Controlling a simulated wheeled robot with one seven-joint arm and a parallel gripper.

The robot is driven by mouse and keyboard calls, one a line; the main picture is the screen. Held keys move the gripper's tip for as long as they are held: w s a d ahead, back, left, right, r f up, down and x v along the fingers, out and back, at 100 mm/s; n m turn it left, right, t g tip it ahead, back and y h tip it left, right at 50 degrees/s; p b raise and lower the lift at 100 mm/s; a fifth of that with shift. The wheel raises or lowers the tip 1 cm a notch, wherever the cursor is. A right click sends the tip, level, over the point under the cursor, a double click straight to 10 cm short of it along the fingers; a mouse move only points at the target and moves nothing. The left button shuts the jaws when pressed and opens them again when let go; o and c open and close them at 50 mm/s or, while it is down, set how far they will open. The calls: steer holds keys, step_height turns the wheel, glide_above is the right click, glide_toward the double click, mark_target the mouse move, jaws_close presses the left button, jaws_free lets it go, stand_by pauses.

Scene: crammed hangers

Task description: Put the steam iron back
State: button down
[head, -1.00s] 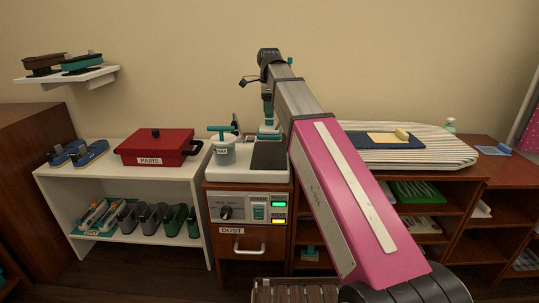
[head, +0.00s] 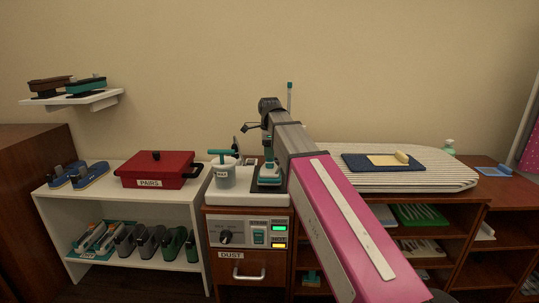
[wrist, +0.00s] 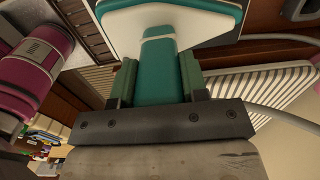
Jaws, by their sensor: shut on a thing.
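The steam iron (head: 269,178), teal and white, is in my gripper (head: 267,152) at the steam station (head: 222,197). In the wrist view, my gripper (wrist: 157,85) is shut on the iron's teal handle (wrist: 157,65), with a finger on each side. The iron's white and teal body (wrist: 190,22) shows beyond the fingers. In the head view the iron is over the dark pad on the right of the station top and hides most of it. I cannot tell whether its sole touches the pad.
A white jar with a teal handle (head: 224,174) stands close left of the iron. The red PAIRS box (head: 155,170) sits on the white shelf. The ironing board (head: 430,170), with folded cloths, is at the right. My pink arm hides part of the cubbies.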

steer(key=shift+f, duration=0.55)
steer(key=shift+f, duration=0.15)
steer(key=c, duration=0.6)
jaws_free()
steer(key=shift+c, duration=0.2)
steer(key=r, duration=1)
steer(key=shift+a+r, duration=0.25)
steer(key=shift+r, duration=0.1)
